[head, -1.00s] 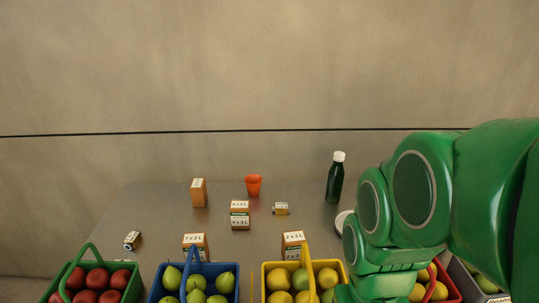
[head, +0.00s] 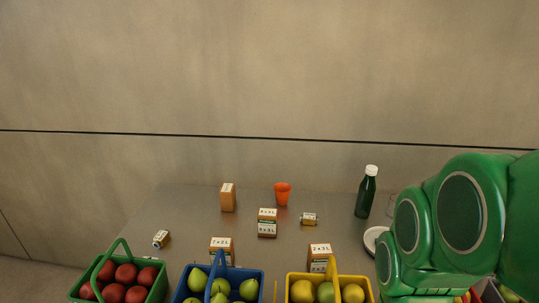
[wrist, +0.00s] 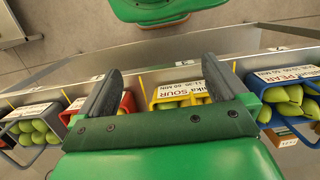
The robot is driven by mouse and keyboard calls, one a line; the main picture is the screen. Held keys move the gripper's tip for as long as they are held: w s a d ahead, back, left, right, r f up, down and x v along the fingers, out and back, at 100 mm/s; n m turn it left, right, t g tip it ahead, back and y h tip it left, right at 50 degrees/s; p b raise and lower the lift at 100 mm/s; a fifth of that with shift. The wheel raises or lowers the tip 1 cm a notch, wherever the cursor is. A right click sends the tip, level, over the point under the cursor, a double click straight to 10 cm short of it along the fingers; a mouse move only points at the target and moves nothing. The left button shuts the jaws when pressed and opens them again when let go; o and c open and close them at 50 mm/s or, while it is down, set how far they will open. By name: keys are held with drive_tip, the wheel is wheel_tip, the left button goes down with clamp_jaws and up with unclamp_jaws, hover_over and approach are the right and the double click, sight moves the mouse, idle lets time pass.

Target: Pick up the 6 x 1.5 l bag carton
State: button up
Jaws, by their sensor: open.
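Several small orange-brown cartons with white labels stand on the grey table in the head view. One tall carton (head: 228,199) is at the back left and one carton with two labels (head: 267,224) is near the middle. Two more stand at the front, a left front carton (head: 221,248) and a right front carton (head: 319,255). The print is too small to tell which is the 6 x 1.5 l bag carton. In the wrist view my gripper (wrist: 162,68) is open and empty above the row of fruit crates. Its fingers do not show in the head view.
A green crate (head: 150,290), a blue crate (head: 180,290) and a yellow crate (head: 291,282) of fruit line the front edge. An orange cup (head: 282,193), a dark bottle (head: 365,195), a plate (head: 371,236) and small jars (head: 309,219) (head: 161,238) stand behind.

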drive_tip(key=shift+c, duration=0.4)
drive_tip(key=w+a+m+y, duration=0.3)
drive_tip(key=w+a, duration=0.4)
drive_tip(key=w, duration=0.4)
drive_tip(key=w+a+m+y, duration=0.2)
drive_tip(key=w+a+m, duration=0.1)
drive_tip(key=w+a, duration=0.65)
drive_tip(key=w+a+m+y, duration=0.25)
drive_tip(key=w+a, duration=0.25)
drive_tip(key=w, duration=0.8)
drive_tip(key=m+t+y, duration=0.1)
drive_tip(key=m+y, duration=0.5)
drive_tip(key=m, duration=0.3)
approach(223, 194)
drive_tip(key=w+a+f, duration=0.2)
drive_tip(key=shift+a+f, duration=0.25)
drive_tip(key=shift+w+a+f+t, duration=0.15)
drive_tip(key=shift+w+f+t, duration=0.15)
drive_tip(key=shift+w+f, duration=0.25)
drive_tip(key=shift+s+x, duration=0.2)
drive_tip(key=shift+x, duration=3.65)
drive_tip(key=shift+r, duration=0.15)
drive_tip(key=c, duration=1.1)
